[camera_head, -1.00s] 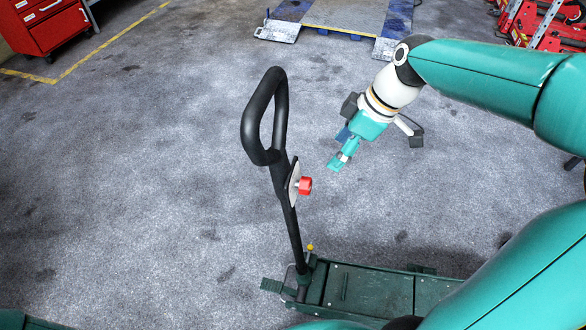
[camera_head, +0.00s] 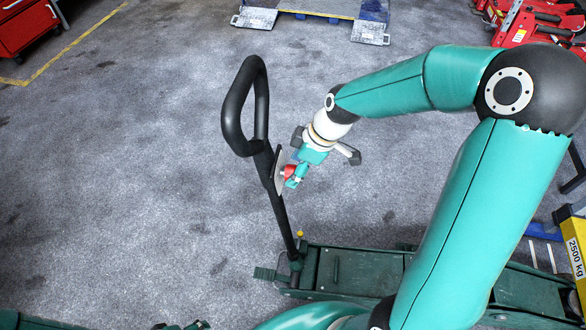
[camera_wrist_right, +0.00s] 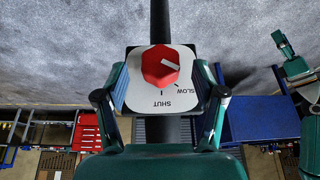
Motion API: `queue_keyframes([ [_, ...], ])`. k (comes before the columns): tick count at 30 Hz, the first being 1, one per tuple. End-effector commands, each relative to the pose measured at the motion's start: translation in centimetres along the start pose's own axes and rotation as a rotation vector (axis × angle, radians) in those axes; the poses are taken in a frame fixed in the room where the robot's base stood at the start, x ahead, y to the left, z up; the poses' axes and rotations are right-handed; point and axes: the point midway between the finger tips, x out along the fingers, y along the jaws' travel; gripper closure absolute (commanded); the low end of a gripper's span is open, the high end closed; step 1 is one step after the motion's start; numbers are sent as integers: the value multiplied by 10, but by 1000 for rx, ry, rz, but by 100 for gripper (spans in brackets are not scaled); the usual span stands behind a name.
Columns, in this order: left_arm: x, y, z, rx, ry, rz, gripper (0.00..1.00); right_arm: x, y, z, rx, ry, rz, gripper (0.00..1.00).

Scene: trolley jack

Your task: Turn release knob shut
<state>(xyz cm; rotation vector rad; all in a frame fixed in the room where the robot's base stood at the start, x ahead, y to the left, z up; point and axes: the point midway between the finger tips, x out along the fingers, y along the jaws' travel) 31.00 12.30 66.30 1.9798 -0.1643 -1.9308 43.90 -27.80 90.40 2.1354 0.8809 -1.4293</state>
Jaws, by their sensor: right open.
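The red release knob (camera_head: 288,171) sits on a pale plate (camera_head: 278,172) on the black jack handle (camera_head: 262,150). In the right wrist view the knob (camera_wrist_right: 160,66) is a red hexagon with a white line pointing to the lower right. The plate (camera_wrist_right: 140,95) carries the words SHUT and SLOW, upside down. My right gripper (camera_head: 295,177) is open at the knob. Its fingers stand on both sides of the knob, apart from it. A teal arm end, likely my left gripper (camera_wrist_right: 284,46), shows small at the right of the wrist view; its jaws are unclear.
The dark green jack body (camera_head: 355,272) lies on the grey floor below the handle. A yellow stand (camera_head: 575,250) marked 2500 kg is at the right. A red cabinet (camera_head: 25,30) stands far left, and a lift ramp (camera_head: 330,12) at the back. Floor left of the handle is clear.

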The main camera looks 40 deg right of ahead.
Motion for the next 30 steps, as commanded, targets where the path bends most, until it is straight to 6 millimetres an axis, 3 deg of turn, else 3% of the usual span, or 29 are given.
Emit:
queue_keyframes([
  [5, -1, 0, 0, 0, 0, 0, 31, 14, 0, 0, -1, -1, -2, 31],
  [14, -1, 0, 0, 0, 0, 0, 31, 16, 0, -1, -1, 1, 0, 31],
  [25, -1, 0, 0, 0, 0, 0, 31, 16, 0, -1, -1, 0, 0, 89],
  [30, -1, 0, 0, 0, 0, 0, 31, 16, 0, -1, 2, 0, -4, 91],
])
